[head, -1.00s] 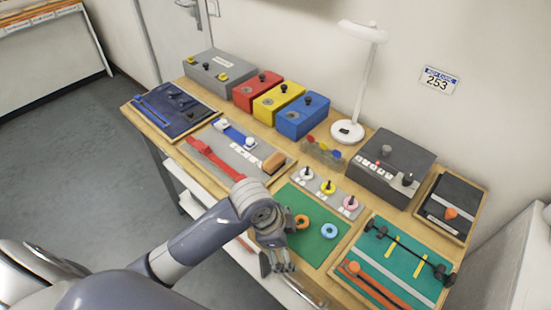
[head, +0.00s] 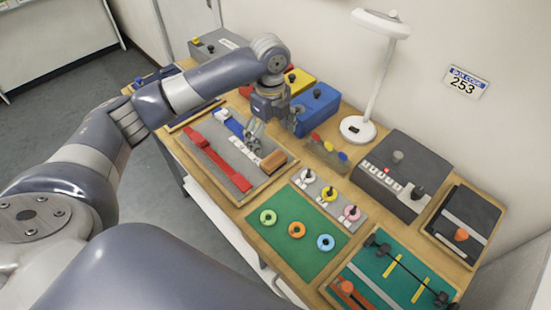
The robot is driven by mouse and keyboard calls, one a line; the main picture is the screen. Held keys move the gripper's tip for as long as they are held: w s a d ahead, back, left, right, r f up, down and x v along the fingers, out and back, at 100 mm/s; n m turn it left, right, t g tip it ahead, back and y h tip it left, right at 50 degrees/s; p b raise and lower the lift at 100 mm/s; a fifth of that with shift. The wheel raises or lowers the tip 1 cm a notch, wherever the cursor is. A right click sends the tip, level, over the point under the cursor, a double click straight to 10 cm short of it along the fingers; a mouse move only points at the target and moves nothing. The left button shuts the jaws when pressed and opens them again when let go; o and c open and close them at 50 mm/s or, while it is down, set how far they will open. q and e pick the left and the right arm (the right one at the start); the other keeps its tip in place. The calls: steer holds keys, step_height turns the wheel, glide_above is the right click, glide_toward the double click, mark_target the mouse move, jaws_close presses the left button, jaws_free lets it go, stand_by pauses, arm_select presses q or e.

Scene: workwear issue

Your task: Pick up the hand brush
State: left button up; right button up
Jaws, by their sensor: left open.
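A brown, rounded block (head: 273,161), which looks like the hand brush, lies at the right end of a grey-topped tray (head: 213,151). A red strap (head: 219,161) and a blue strap (head: 230,123) with a white piece lie on the same tray. My left gripper (head: 255,143) is open and empty, pointing down above the tray, just up and left of the brown block. It hides part of the blue strap's end. I cannot tell its exact height. My right gripper is not in view.
Red, yellow and blue boxes (head: 316,110) stand behind the gripper. A white lamp (head: 357,129) rises to their right. A green mat with rings (head: 281,250) and a dark control box (head: 403,172) are right of the tray.

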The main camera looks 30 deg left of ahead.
mark_target(273, 159)
arm_select(q)
step_height(273, 159, down, 4)
steer(key=shift+s+r+p, duration=0.1)
steer(key=shift+r+p, duration=0.05)
steer(key=shift+p, duration=0.15)
steer(key=f, duration=0.1)
steer(key=f+p, duration=0.1)
steer(key=f, duration=0.1)
steer(key=f+p, duration=0.1)
steer(key=shift+d+f, duration=0.35)
steer(key=shift+f, duration=0.5)
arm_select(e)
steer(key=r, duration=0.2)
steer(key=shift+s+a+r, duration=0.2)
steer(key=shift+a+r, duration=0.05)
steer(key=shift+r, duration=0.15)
arm_select(q)
steer(key=shift+c, duration=0.2)
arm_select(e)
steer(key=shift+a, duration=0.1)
arm_select(q)
steer(key=c, duration=1.1)
